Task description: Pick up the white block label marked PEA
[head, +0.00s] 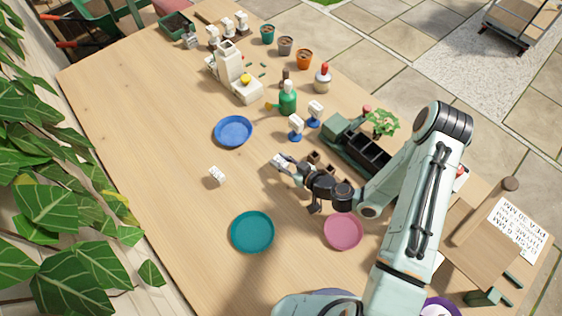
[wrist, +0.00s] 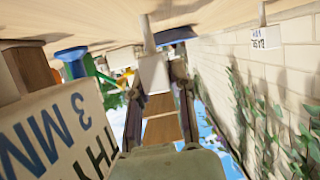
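A small white block label (head: 216,174) with dark marks lies on the table, left of my gripper; the marks are too small to read in the head view. A white block with dark lettering also shows at upper right in the wrist view (wrist: 266,37), not clearly readable. My gripper (head: 279,160) is low over the middle of the table. In the wrist view, a plain white block (wrist: 153,73) sits between its two fingers, which look closed on it; no lettering shows on that face. A large pale block (wrist: 55,135) reading "3 MM" and "THY" is close at left in the wrist view.
A blue plate (head: 233,131), a teal plate (head: 253,232) and a pink plate (head: 343,232) lie around the gripper. White labels on blue bases (head: 296,127) and a green bottle (head: 288,98) stand behind it. A dark tray (head: 366,152) is at right. The left tabletop is clear.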

